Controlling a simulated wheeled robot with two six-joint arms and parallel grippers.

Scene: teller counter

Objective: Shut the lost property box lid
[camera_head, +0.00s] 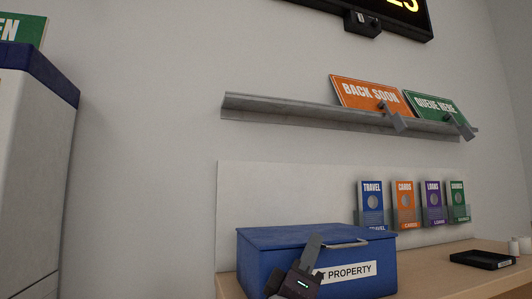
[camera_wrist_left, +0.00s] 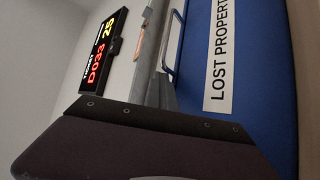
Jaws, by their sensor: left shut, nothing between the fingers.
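The lost property box (camera_head: 370,277) is a blue box on the wooden counter, at the lower middle of the head view. Its blue lid (camera_head: 285,236) lies flat on top and looks shut. A pale metal handle (camera_head: 346,243) is at the lid's front edge. My left gripper (camera_head: 313,243) is in front of the box, fingers pointing up, and covers part of the white label. Its fingers are together and empty. In the left wrist view the fingers (camera_wrist_left: 157,75) stand beside the handle (camera_wrist_left: 170,45); I cannot tell whether they touch. My right gripper is not seen.
Leaflet holders (camera_head: 410,205) stand behind the box to the right. A black tray (camera_head: 483,259) lies on the counter (camera_head: 435,276) at right, with clear wood between. A grey shelf (camera_head: 300,110) with two signs is on the wall above. A white cabinet (camera_head: 30,160) stands at left.

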